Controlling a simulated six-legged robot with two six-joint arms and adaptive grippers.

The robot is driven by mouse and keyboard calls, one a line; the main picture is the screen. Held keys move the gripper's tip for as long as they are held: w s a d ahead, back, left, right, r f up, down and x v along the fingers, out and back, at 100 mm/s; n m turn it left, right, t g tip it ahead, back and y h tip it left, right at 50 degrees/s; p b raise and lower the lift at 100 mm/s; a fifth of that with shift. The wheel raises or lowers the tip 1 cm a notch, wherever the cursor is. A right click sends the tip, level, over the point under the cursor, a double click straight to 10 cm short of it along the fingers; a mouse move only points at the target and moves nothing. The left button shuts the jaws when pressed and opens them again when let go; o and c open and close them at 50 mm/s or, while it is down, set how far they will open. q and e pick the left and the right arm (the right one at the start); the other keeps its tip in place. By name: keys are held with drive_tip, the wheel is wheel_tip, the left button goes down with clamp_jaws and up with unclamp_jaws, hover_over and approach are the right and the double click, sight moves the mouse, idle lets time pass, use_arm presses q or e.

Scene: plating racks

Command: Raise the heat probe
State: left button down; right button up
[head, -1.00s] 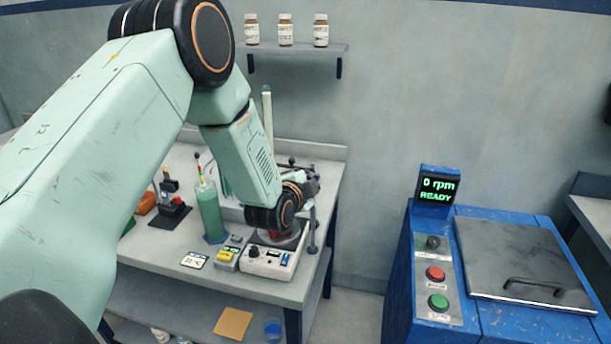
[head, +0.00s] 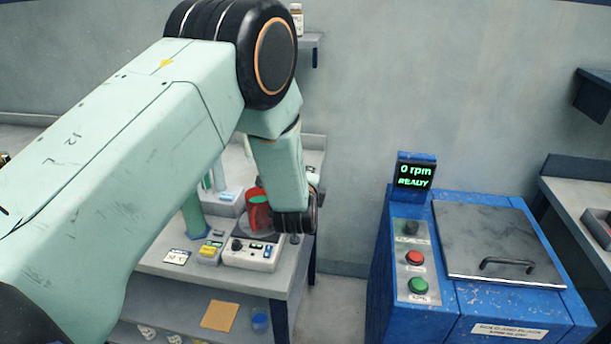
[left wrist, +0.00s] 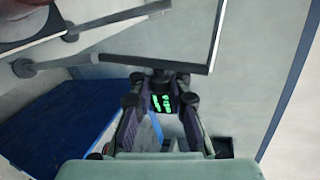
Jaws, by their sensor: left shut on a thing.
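In the head view, my left gripper (head: 314,190) is at the bench's right end, beside the red beaker (head: 258,208) on the white heater unit (head: 252,254). My own wrist hides most of the jaws there. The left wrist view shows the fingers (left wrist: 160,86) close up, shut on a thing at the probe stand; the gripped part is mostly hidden. Pale rods with dark knobs (left wrist: 42,66) run at the upper left of that view. I cannot make out the heat probe's tip. My right gripper is in neither view.
A blue machine (head: 385,262) with a "0 rpm READY" display (head: 414,175) and a grey lid (head: 495,240) stands right of the bench (head: 285,290). A green cylinder (head: 194,215) and a yellow device (head: 209,250) stand left of the heater. Floor shows between bench and machine.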

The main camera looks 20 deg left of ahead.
use_arm(q)
drive_tip(key=shift+s+d+f, duration=0.15)
drive_tip(key=shift+s+f, duration=0.1)
drive_tip(key=shift+f, duration=0.2)
drive_tip(key=c, duration=1.7)
unclamp_jaws()
drive_tip(key=o, duration=0.4)
drive_tip(key=shift+s+d+r, duration=0.1)
drive_tip(key=shift+s+r, duration=0.2)
drive_tip(key=shift+r, duration=0.25)
drive_tip(key=shift+w+f, duration=0.2)
drive_tip(key=shift+w, duration=0.1)
drive_tip(key=v, duration=1.2)
drive_tip(key=shift+s+r, duration=0.1)
drive_tip(key=shift+s, duration=0.05)
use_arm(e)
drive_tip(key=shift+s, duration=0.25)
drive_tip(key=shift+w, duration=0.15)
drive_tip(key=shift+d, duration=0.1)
